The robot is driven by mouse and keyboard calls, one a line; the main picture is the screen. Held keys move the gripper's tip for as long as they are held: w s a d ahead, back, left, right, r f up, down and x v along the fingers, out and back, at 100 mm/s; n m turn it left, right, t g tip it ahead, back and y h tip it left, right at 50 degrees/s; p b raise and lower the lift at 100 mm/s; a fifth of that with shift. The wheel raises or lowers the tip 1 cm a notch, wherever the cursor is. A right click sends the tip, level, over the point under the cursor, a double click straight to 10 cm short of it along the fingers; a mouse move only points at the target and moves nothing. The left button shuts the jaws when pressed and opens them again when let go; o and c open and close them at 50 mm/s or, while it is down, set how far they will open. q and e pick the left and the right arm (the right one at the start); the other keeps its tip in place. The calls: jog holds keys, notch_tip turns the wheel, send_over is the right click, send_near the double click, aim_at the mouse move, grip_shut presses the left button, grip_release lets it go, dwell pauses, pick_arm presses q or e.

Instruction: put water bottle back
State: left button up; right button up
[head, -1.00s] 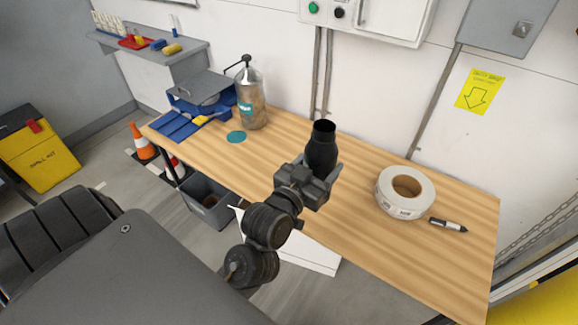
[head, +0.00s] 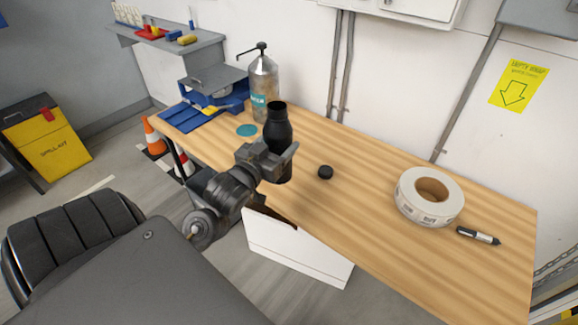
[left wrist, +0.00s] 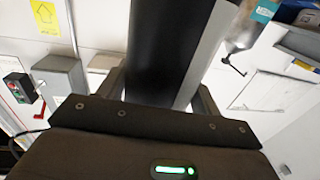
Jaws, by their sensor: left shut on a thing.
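A black bottle (head: 278,128) stands upright in my left gripper (head: 276,165), with its open neck on top and no cap on it. My left gripper is shut around its lower body, over the wooden table. In the left wrist view the bottle (left wrist: 155,45) rises as a dark cylinder between the fingers (left wrist: 160,95). Whether its base touches the table is hidden by the gripper. A round teal disc (head: 247,130) lies flat on the table, just left of the bottle. A small black cap (head: 325,172) lies on the table to the right. My right gripper is not in view.
A metallic pump bottle (head: 263,88) with a teal label stands close behind the black bottle. A blue bin (head: 205,93) is at the table's back left. A tape roll (head: 429,196) and marker (head: 478,236) lie right. The wooden table (head: 375,220) is bare between cap and tape.

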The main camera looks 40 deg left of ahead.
pick_arm(q)
jog(key=shift+a, duration=0.3)
jog(key=shift+w+a, duration=0.15)
jog(key=shift+w, duration=0.05)
jog(key=w+a+f, duration=0.5)
jog(key=w+f, duration=0.4)
jog(key=w, duration=0.3)
jog(key=shift+a+f, duration=0.25)
jog(key=shift+a, duration=0.1)
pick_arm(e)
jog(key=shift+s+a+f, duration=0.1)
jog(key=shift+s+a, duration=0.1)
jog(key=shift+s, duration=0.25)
pick_arm(q)
notch_tip(320, 180, down, 3)
jog(key=shift+w+f+p, duration=0.1)
jog(key=shift+f+p, duration=0.1)
jog(key=shift+p, duration=0.15)
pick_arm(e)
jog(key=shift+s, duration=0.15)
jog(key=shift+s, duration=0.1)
